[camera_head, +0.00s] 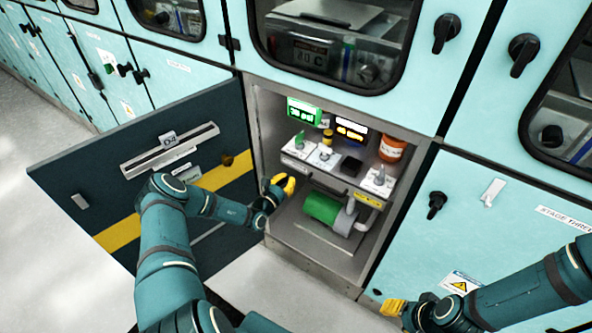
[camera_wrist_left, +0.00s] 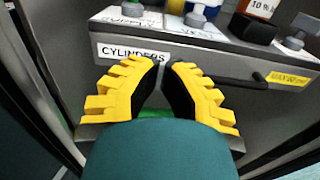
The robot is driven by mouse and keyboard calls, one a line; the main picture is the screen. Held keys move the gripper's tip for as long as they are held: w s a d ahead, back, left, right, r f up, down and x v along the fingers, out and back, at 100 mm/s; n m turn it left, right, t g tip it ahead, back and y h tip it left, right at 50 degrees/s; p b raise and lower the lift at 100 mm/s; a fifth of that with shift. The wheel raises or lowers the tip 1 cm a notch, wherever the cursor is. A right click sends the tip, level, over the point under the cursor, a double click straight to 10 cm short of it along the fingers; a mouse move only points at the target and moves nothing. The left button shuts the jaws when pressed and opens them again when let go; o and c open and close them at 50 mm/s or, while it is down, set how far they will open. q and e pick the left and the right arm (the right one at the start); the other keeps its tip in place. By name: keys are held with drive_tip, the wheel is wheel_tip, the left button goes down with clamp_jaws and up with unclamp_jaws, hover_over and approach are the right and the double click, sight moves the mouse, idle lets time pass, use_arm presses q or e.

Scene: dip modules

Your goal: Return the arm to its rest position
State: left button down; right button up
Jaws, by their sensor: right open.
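My left gripper (camera_head: 280,185), with yellow fingers, is at the left front of the open cabinet bay. In the left wrist view its fingertips (camera_wrist_left: 165,64) are close together in front of the grey panel labelled CYLINDERS (camera_wrist_left: 134,54). A narrow gap shows between them and nothing is seen held. I cannot tell whether they touch the panel. My left arm reaches up from the bottom of the head view, in front of the open dark door. My right gripper (camera_head: 393,307) is open at the lower right, in front of the teal cabinets, with nothing seen in it.
The dark door (camera_head: 75,160) with a yellow stripe stands open at left. A shelf in the bay (camera_head: 318,168) carries several small items and an orange jar (camera_head: 391,149). A green motor (camera_head: 324,208) sits below. A dark handle (camera_wrist_left: 240,82) crosses the panel.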

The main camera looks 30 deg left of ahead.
use_arm(q)
drive_tip(key=s, duration=0.5)
drive_tip(key=s+d+r+m+g+h, duration=0.1)
drive_tip(key=s+d+m+g+h, duration=0.25)
drive_tip(key=d, duration=0.45)
drive_tip(key=s+d+m+g+h, duration=0.2)
drive_tip(key=d+m+g+h, duration=0.25)
drive_tip(key=d, duration=0.25)
drive_tip(key=s+d+r+m+g+h, duration=0.1)
drive_tip(key=s+d+m+g+h, duration=0.2)
drive_tip(key=d+m, duration=0.35)
drive_tip(key=s+d+m+g+y, duration=0.25)
drive_tip(key=s+m+g, duration=0.2)
drive_tip(key=s, duration=0.25)
drive_tip(key=s+d+m+g+y, duration=0.25)
drive_tip(key=s+m+g, duration=0.2)
drive_tip(key=s, duration=0.25)
drive_tip(key=shift+s+d+r+m+t+y+p, duration=0.1)
drive_tip(key=shift+s+r+m+t+y, duration=0.2)
drive_tip(key=shift+r+m+t+y, duration=0.9)
drive_tip(key=shift+s+r+m+g+p, duration=0.15)
drive_tip(key=shift+s+r+m, duration=0.3)
drive_tip(key=shift+m, duration=1.65)
drive_tip(key=shift+s+d+r+m+t+y+p, duration=0.15)
drive_tip(key=shift+r+m+t+y, duration=0.65)
drive_tip(key=shift+m, duration=0.85)
drive_tip(key=shift+s+a+r, duration=0.1)
